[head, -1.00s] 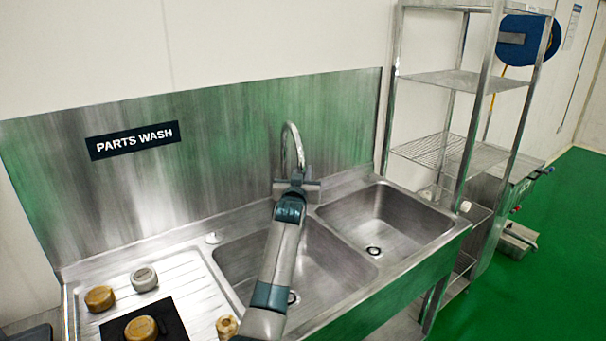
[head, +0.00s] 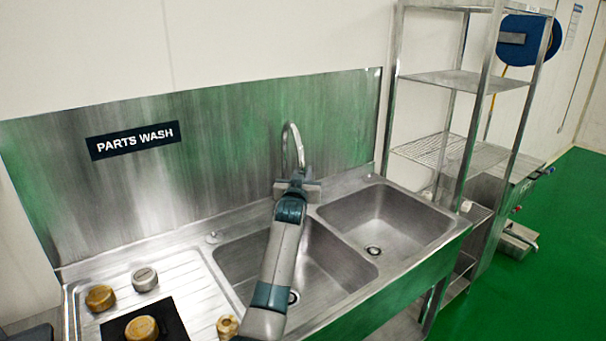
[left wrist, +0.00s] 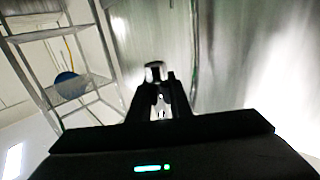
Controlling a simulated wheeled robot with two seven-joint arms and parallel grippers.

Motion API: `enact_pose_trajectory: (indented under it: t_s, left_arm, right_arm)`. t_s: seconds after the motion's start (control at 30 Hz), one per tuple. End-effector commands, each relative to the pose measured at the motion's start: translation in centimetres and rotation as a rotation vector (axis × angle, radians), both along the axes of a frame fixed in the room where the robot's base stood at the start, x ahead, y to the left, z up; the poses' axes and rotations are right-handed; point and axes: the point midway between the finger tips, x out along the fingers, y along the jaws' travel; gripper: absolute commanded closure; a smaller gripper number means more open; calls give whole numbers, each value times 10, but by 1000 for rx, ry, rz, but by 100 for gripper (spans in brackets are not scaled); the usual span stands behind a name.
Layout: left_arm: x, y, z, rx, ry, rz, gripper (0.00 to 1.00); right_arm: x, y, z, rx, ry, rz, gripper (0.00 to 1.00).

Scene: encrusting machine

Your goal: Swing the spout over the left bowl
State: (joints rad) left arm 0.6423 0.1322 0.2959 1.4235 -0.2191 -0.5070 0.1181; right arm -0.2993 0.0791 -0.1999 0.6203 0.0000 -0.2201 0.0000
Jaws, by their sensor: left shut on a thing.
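The chrome spout (head: 285,140) rises as a hooked arch behind the sink, near the divider between the two bowls. My left gripper (head: 297,186) is shut on the spout just below the arch. My gripper and arm hide the lower spout and its base. In the left wrist view, the dark fingers (left wrist: 155,103) close around a bright metal piece of the spout (left wrist: 155,72). The left bowl (head: 235,262) lies under my forearm, which covers part of it. The right bowl (head: 400,225) is empty, with its drain in sight. My right gripper is in neither view.
The ribbed drainboard (head: 190,285) at the left holds several small round parts and a black mat (head: 174,318). A steel backsplash (head: 220,150) stands close behind the spout. A wire shelf rack (head: 460,80) stands right of the sink. The space above the right bowl is clear.

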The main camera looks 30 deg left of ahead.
Motion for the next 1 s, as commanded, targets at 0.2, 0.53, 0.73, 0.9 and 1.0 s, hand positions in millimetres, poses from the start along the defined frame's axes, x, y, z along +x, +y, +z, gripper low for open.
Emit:
enact_pose_trajectory:
  t_s: [0.2, 0.53, 0.73, 0.9, 1.0]
  left_arm:
    - [0, -2, 1, 1, -2, -2, 64]
    - [-2, -1, 1, 1, -2, 0, 64]
    - [-11, -6, 0, 1, -2, 0, 64]
    - [-28, -14, -1, 0, -3, -1, 64]
    - [-40, -19, -1, 1, -4, -2, 64]
  right_arm:
    - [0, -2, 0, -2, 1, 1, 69]
    - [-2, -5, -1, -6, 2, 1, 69]
    - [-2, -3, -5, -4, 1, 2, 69]
    - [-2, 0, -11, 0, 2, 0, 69]
    - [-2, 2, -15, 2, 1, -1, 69]
